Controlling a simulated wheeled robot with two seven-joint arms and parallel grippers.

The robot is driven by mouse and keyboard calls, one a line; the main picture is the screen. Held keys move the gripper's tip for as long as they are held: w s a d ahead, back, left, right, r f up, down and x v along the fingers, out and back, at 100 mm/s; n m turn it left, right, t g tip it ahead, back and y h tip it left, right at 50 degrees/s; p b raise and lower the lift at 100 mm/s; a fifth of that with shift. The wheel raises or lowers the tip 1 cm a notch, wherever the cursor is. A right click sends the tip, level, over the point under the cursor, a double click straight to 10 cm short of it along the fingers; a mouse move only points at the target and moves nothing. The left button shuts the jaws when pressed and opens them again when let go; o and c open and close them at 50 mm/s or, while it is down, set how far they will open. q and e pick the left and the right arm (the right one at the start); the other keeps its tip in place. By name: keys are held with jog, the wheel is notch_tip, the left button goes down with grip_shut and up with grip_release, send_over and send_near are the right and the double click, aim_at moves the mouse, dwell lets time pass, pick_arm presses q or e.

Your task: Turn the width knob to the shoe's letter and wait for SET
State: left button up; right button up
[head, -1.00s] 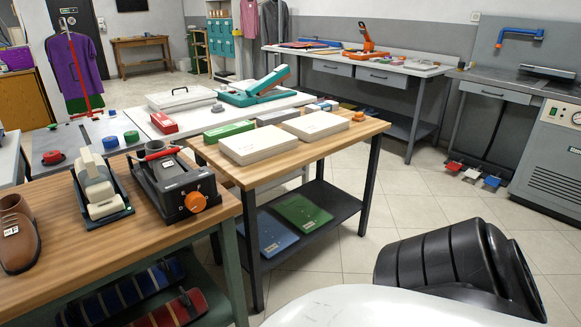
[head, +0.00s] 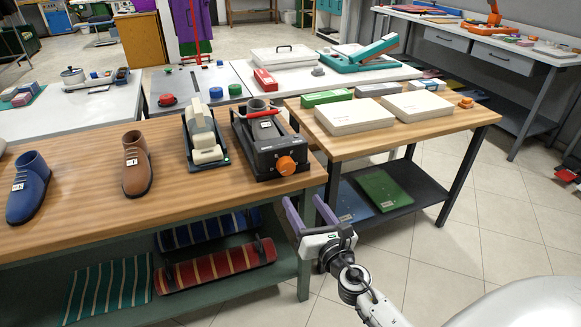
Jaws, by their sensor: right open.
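The dark stretching machine (head: 262,143) stands at the right end of the wooden workbench. Its orange knob (head: 286,166) faces the front, and a red handle lies across its top. The letters around the knob are too small to read. A brown shoe (head: 136,163) with a small white tag stands to the left on the bench, and a blue shoe (head: 28,188) with a tag stands farther left. The tag letters are not legible. My right gripper (head: 298,214) is open and empty, with purple fingers, in front of and below the knob, apart from it. My left gripper is out of view.
A cream and black device (head: 205,137) stands between the brown shoe and the machine. A second table (head: 440,137) to the right holds white boxes (head: 354,114). Striped rolls (head: 215,266) lie on the shelf below the bench. Floor is clear at the right.

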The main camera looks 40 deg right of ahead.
aim_at(288, 169)
jog(key=w+d+n, duration=0.1)
jog(key=w, duration=0.2)
jog(key=w+d+r, duration=0.1)
jog(key=w, duration=0.3)
jog(key=w+d+n+b, duration=0.1)
jog(key=w, duration=0.3)
jog(key=shift+w+d+r+n, duration=0.15)
jog(key=shift+r+n, duration=0.15)
jog(key=shift+r, duration=0.1)
jog(key=c, duration=1)
